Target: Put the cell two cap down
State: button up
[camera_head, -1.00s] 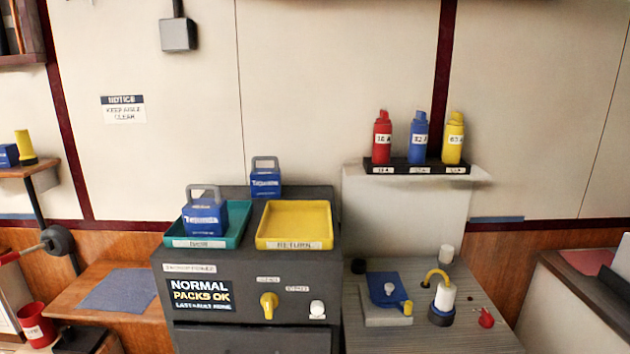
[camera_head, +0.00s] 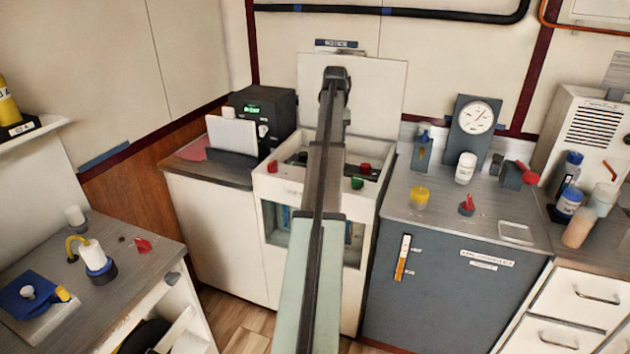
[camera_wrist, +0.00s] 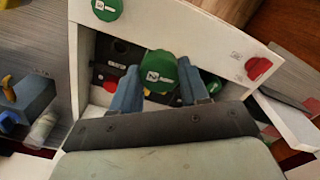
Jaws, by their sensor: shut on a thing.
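My gripper (camera_wrist: 158,88) is shut on a green cap (camera_wrist: 158,72) with a white label that looks like a 2. It is over the open white battery bay, whose dark floor (camera_wrist: 125,50) shows round slots; I cannot tell whether the cap touches it. A second green cap (camera_wrist: 107,8) sits on the white rim, and also shows in the head view (camera_head: 357,183). A red cap (camera_wrist: 260,68) sits on the same rim, also in the head view (camera_head: 272,166). Another red cap (camera_wrist: 110,83) is inside. My arm hides the gripper and held cap in the head view.
The white cabinet (camera_head: 279,187) has a raised lid (camera_head: 380,85) behind the bay. A grey counter (camera_head: 400,205) with a gauge (camera_head: 477,116) stands on the right. A black device (camera_head: 262,112) stands on the left cabinet. A further green piece shows partly behind the right finger.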

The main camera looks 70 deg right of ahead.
jog(key=shift+m, duration=0.5)
jog(key=shift+s+a+f, duration=0.1)
jog(key=shift+a+f, duration=0.25)
jog(key=shift+f, duration=1.35)
jog(key=shift+s+a+f, duration=0.1)
jog(key=shift+a+f, duration=0.2)
jog(key=shift+f, duration=1.45)
jog(key=shift+s+a+f, duration=0.1)
jog(key=shift+a+f, duration=0.25)
jog(key=shift+f, duration=1.35)
jog(key=shift+f, duration=0.2)
jog(key=o, duration=1)
jog(key=shift+r, duration=0.2)
notch_tip(320, 180, up, 12)
